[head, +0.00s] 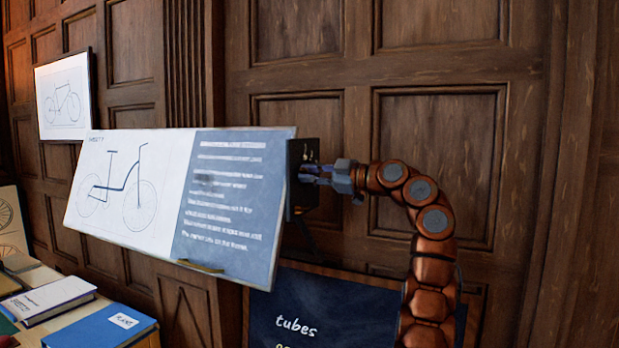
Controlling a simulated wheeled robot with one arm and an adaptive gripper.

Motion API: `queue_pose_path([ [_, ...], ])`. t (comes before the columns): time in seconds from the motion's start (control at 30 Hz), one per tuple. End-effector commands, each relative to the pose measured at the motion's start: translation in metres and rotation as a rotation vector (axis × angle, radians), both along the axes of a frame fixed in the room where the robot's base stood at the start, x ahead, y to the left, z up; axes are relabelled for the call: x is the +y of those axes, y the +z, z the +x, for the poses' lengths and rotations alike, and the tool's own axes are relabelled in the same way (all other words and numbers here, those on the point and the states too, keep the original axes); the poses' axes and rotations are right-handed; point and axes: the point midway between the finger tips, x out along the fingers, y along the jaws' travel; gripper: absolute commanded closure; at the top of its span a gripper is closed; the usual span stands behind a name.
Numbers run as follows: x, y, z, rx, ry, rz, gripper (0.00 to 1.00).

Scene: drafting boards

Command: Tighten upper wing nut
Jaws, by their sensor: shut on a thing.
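The drafting board (225,205) carries a bicycle drawing and a blue text panel, and it is tilted. A dark bracket (301,199) stands at its right edge. My gripper (309,174) reaches in from the right at this bracket, with its grey fingers shut on a small part there, which I take to be a wing nut. The fingers hide most of that part, so its shape and angle cannot be made out. Small pale metal bits (309,155) show on the bracket just above the fingers.
A dark chalkboard (330,308) lettered "tubes" stands below the bracket. A framed bicycle drawing (66,97) hangs at the upper left. A blue book (98,326) and a white book (48,298) lie at the lower left. Wood panelling is behind.

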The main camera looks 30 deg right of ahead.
Motion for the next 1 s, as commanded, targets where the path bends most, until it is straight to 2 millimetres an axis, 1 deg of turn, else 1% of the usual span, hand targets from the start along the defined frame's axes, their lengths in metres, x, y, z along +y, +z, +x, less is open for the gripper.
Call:
queue_pose_path([
  [0.07, 0.0002, -0.0035, 0.0007, 0.022, 0.0, 0.036, 1.0],
  [1.0, -0.0023, 0.0046, 0.0026, 0.442, 0.004, 0.726, 1.0],
])
